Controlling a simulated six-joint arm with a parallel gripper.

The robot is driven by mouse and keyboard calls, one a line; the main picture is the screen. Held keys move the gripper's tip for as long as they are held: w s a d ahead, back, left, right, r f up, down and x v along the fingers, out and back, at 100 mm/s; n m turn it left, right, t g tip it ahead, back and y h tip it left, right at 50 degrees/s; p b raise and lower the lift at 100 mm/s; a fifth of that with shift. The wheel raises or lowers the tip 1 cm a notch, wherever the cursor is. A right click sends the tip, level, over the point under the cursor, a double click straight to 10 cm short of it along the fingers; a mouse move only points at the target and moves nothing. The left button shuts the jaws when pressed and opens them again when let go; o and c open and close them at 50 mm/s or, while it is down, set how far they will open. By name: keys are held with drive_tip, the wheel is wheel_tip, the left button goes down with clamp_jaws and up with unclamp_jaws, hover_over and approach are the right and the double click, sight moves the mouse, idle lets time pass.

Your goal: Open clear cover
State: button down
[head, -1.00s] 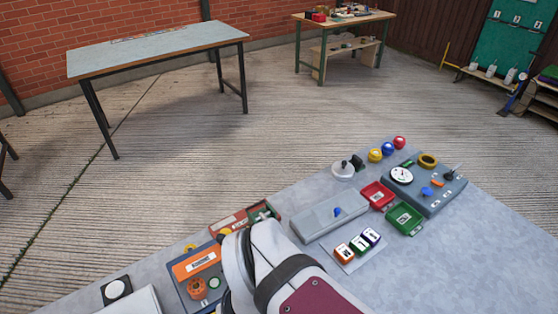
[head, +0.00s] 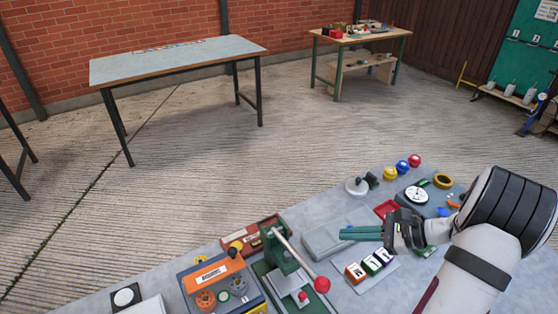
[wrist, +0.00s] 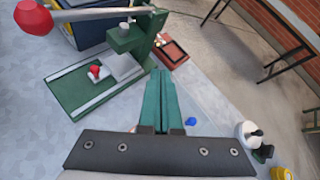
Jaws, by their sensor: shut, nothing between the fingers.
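I cannot make out a clear cover for certain in either view. My gripper (head: 345,233) points left in the head view, above the grey flat box (head: 318,238). Its green fingers are shut with nothing between them; they also show in the wrist view (wrist: 160,74). The blue knob (wrist: 190,121) shows beside the fingers in the wrist view. In the head view my fingers and wrist hide part of the box and its surroundings.
A green lever press (head: 280,246) with a red ball handle (head: 322,284) stands left of my gripper. Three numbered blocks (head: 370,264), a red tray (head: 387,208) and a dial panel (head: 416,195) are nearby. An orange-labelled box (head: 212,276) is at left.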

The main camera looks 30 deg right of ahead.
drive_tip(key=s+d+f+m+t+h, duration=0.1)
drive_tip(key=s+d+f+m, duration=0.1)
drive_tip(key=s+d+m, duration=0.1)
drive_tip(key=s+d+f+m+t+h, duration=0.2)
drive_tip(key=s+d+f, duration=0.1)
drive_tip(key=d, duration=0.1)
drive_tip(key=s+d+f+m+t+h, duration=0.1)
drive_tip(key=s+d+f+m+t, duration=0.1)
drive_tip(key=s+d+f+m, duration=0.1)
drive_tip(key=shift+s+d+f+m+h, duration=0.1)
drive_tip(key=shift+s+d+m+h, duration=0.25)
drive_tip(key=shift+s, duration=0.15)
drive_tip(key=shift+d+f+t, duration=0.15)
drive_tip(key=shift+f+t, duration=0.05)
drive_tip(key=shift+t, duration=0.1)
approach(344, 224)
drive_tip(key=shift+w+a+r, duration=0.25)
drive_tip(key=shift+w+a, duration=0.25)
drive_tip(key=shift+w, duration=0.05)
drive_tip(key=shift+w+a+r, duration=0.2)
drive_tip(key=shift+w+a, duration=0.25)
drive_tip(key=shift+w, duration=0.1)
drive_tip(key=shift+w, duration=0.15)
drive_tip(key=w, duration=0.7)
drive_tip(key=shift+d, duration=0.3)
